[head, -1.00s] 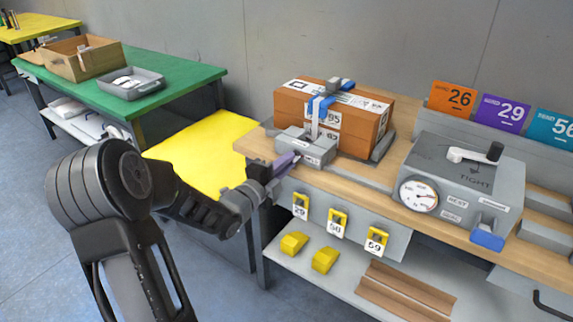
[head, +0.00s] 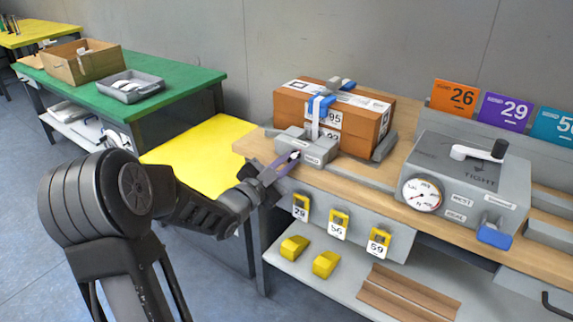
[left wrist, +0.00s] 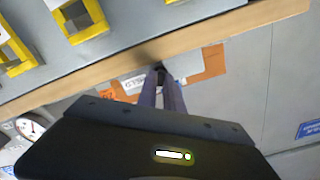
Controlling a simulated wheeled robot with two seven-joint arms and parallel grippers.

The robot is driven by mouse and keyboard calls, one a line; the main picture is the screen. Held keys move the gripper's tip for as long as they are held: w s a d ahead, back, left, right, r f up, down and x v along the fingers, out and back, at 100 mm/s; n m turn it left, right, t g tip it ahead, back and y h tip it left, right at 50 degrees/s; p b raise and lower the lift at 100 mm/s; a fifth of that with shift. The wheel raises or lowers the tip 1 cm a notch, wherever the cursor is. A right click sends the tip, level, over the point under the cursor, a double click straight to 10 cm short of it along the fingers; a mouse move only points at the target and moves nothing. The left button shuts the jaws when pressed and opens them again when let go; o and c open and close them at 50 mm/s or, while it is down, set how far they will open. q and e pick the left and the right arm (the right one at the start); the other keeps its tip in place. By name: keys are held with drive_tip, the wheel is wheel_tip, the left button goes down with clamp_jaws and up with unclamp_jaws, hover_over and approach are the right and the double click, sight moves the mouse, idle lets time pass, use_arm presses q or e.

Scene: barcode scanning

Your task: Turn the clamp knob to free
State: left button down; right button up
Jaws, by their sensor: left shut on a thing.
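A grey clamp block (head: 318,150) stands at the left front of the wooden bench, against a strapped brown carton (head: 360,125). A small dark knob (left wrist: 162,75) is at its front in the left wrist view. My left gripper (head: 291,158) reaches in from the left, and its purple fingers are shut on this knob, which they mostly hide. The fingers also show in the left wrist view (left wrist: 166,90). A grey gauge box (head: 465,185) marked TIGHT stands to the right, with a white lever (head: 465,153) ending in black. My right gripper is not in view.
Numbered yellow tags (head: 340,221) hang along the bench front. Yellow blocks (head: 326,263) and brown strips (head: 405,292) lie on the shelf below. A green table (head: 175,85) with a grey tray (head: 131,86) stands at the left.

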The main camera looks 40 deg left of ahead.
use_arm(q)
drive_tip(key=n, duration=0.6)
drive_tip(key=shift+f+n, duration=0.1)
drive_tip(key=shift+n, duration=0.2)
idle(0.4)
drive_tip(key=c, duration=1.8)
unclamp_jaws()
drive_tip(key=shift+o, duration=0.2)
drive_tip(key=s, duration=0.8)
drive_tip(key=shift+w+d, duration=0.1)
